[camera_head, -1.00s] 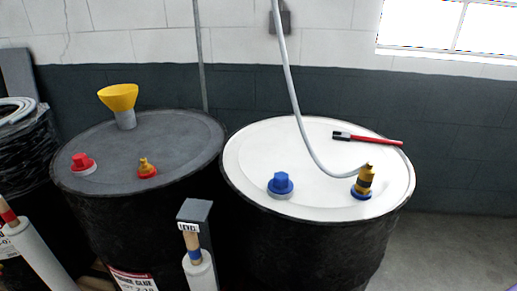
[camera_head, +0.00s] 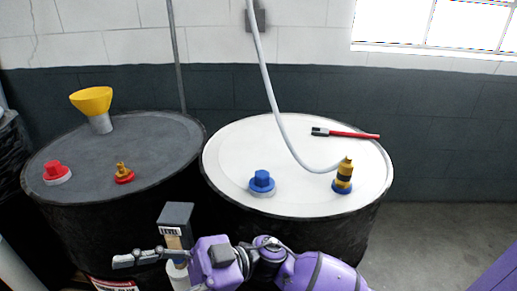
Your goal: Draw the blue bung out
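The blue bung (camera_head: 262,181) sits upright in a pale ring near the front left of the white drum lid (camera_head: 285,150). It is in full view and nothing touches it. My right gripper (camera_head: 128,259) is at the bottom, on the purple arm coming in from the right. It points left, in front of the drums, below and to the left of the bung and well apart from it. Its fingers are small and seen side-on, so I cannot tell whether they are open. My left gripper is not in view.
A brass fitting (camera_head: 344,173) with a blue base and a grey hose (camera_head: 272,90) stands right of the bung. A red-handled brush (camera_head: 350,134) lies behind. The dark drum at left bears a yellow funnel (camera_head: 92,101), red bung (camera_head: 56,171) and small brass valve (camera_head: 123,173).

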